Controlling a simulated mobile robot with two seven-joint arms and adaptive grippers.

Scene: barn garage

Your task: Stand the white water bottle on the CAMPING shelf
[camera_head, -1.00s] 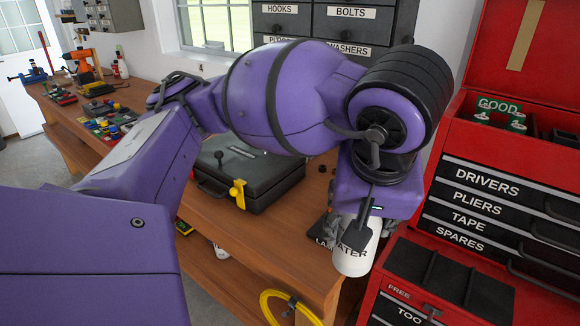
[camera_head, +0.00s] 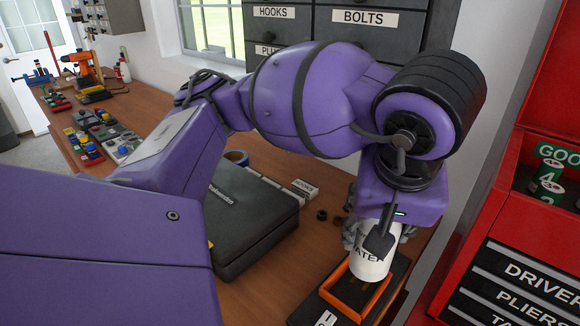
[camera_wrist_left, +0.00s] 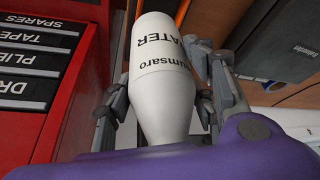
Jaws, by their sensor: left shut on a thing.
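The white water bottle (camera_head: 371,262), with WATER printed on it, hangs below my left gripper (camera_head: 378,228) in the head view. In the left wrist view the bottle (camera_wrist_left: 160,75) sits between both fingers of my left gripper (camera_wrist_left: 165,100), which is shut on it near its narrower end. The bottle is over or beside an orange-rimmed black tray (camera_head: 335,298) on the bench; I cannot tell whether they touch. My left arm hides part of the bench. The CAMPING shelf does not show in these views. My right gripper is not in view.
A dark case (camera_head: 245,225) lies on the wooden bench (camera_head: 290,285). A red tool chest (camera_head: 480,255) stands close on the right. Grey drawers labelled HOOKS and BOLTS (camera_head: 365,40) stand behind my arm. Several tools (camera_head: 90,90) lie along the bench at the left.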

